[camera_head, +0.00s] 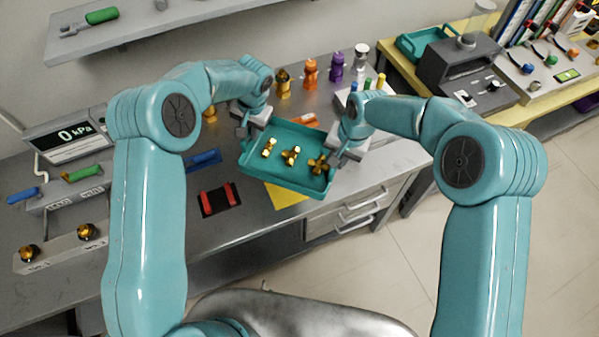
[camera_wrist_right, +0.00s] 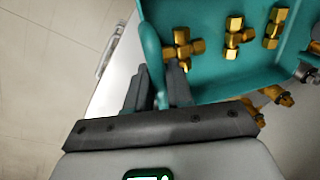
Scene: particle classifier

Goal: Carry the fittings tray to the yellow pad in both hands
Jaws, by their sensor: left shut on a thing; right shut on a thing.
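The teal fittings tray (camera_head: 283,183) is held between my two grippers in the head view, over the grey bench. Several brass fittings (camera_head: 291,156) lie in it. The yellow pad (camera_head: 287,195) shows partly beyond the tray's near edge; the tray hides the rest. My left gripper (camera_head: 246,133) is shut on the tray's left end. My right gripper (camera_head: 338,152) is shut on its right end. In the right wrist view my right gripper (camera_wrist_right: 158,88) grips the tray's rim (camera_wrist_right: 152,50), with brass fittings beside it. Whether the tray touches the pad I cannot tell.
A dark holder with red bars (camera_head: 218,199) lies left of the pad. A blue part (camera_head: 203,160) lies behind it. Orange (camera_head: 310,73) and purple (camera_head: 336,68) fittings stand at the back. Drawers (camera_head: 360,206) are in the bench front at right. A pressure display (camera_head: 73,137) stands at left.

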